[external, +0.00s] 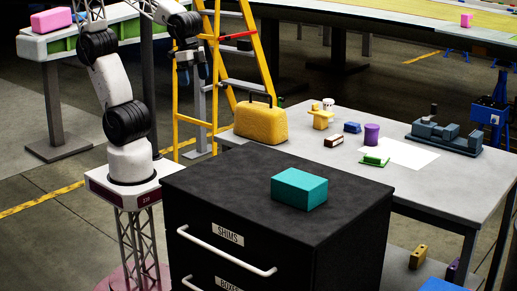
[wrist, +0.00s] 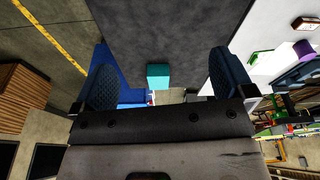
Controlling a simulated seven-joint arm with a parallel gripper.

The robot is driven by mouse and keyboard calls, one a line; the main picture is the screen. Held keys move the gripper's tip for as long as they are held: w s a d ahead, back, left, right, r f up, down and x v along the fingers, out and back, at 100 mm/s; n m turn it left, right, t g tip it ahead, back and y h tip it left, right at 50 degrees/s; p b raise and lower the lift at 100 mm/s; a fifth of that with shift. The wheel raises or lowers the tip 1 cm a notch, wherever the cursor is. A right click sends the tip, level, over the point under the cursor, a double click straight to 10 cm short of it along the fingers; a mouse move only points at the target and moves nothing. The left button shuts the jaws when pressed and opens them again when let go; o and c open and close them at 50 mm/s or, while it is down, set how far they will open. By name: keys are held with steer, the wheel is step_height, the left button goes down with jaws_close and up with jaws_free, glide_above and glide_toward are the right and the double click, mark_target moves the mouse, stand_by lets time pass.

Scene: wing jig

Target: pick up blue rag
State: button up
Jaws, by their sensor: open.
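A small blue folded bundle (external: 352,127), which looks like the blue rag, lies on the grey table between a yellow block and a purple cylinder. I cannot make it out in the wrist view. My gripper (external: 194,74) is raised in front of the yellow ladder, well left of the bundle and above it, with its fingers pointing down. In the wrist view my gripper (wrist: 162,68) has its two dark fingers wide apart with nothing between them but the distant scene.
A teal box (external: 299,188) sits on the black drawer cabinet (external: 230,190). A yellow case (external: 260,121) stands on the table's left end. A purple cylinder (external: 372,134), green block (external: 375,160), brown block (external: 333,141) and blue-grey vise (external: 446,138) are near the bundle.

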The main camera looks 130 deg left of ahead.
steer(key=w+a+f+n+g, duration=0.1)
steer(key=w+a+n, duration=0.2)
steer(key=w+a, duration=0.8)
steer(key=w+a+f+n, duration=0.1)
steer(key=w+a+n, duration=0.3)
steer(key=w+a, duration=0.7)
steer(key=n+g, duration=0.1)
steer(key=n, duration=0.8)
glide_above(353, 124)
step_height(353, 124, down, 23)
steer(key=shift+w+f, duration=0.1)
steer(key=shift+w, duration=0.05)
steer(key=shift+s+a+f+n, duration=0.2)
steer(key=shift+a+f+n, duration=0.05)
steer(key=shift+n, duration=0.05)
steer(key=shift+f, duration=0.1)
steer(key=shift+f, duration=1.2)
